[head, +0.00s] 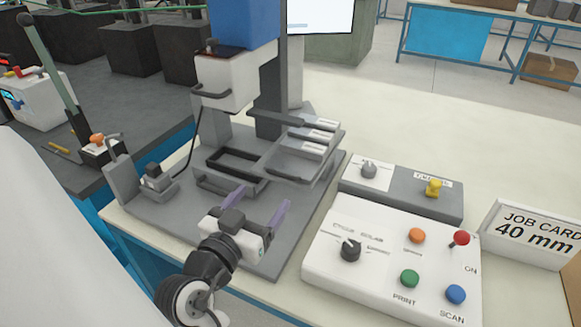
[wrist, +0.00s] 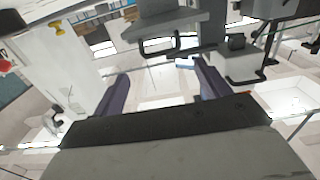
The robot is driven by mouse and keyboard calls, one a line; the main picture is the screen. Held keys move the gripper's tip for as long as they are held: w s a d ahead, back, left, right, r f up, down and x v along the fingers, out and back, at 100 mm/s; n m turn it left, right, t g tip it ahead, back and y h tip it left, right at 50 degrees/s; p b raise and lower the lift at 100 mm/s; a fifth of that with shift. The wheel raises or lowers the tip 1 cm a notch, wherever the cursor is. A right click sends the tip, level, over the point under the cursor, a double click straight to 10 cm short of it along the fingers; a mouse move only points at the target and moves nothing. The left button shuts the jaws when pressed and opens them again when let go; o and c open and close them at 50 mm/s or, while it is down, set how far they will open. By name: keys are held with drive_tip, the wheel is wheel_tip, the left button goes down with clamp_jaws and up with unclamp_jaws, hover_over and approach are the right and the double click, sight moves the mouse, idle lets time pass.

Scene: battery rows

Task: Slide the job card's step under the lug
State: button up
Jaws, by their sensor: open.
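The job card (head: 538,232) stands at the right of the bench and reads 40 mm. A grey stepped part with several white-labelled levels (head: 316,136) sits at the right of a press-like machine (head: 228,80) with a white head and blue top. I cannot read those labels or tell which part is the lug.
A white control box (head: 380,262) with coloured buttons and a dark knob stands right of my gripper. Behind it is a grey switch box (head: 405,190) with a yellow knob. A dark open frame (head: 238,163) lies under the machine. Pale bench top is clear at the back right.

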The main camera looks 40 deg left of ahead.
sight(285, 170)
drive_tip(key=p+x, duration=0.2)
drive_tip(key=x, duration=0.9)
drive_tip(key=shift+a, duration=0.1)
drive_tip(key=c, duration=1.1)
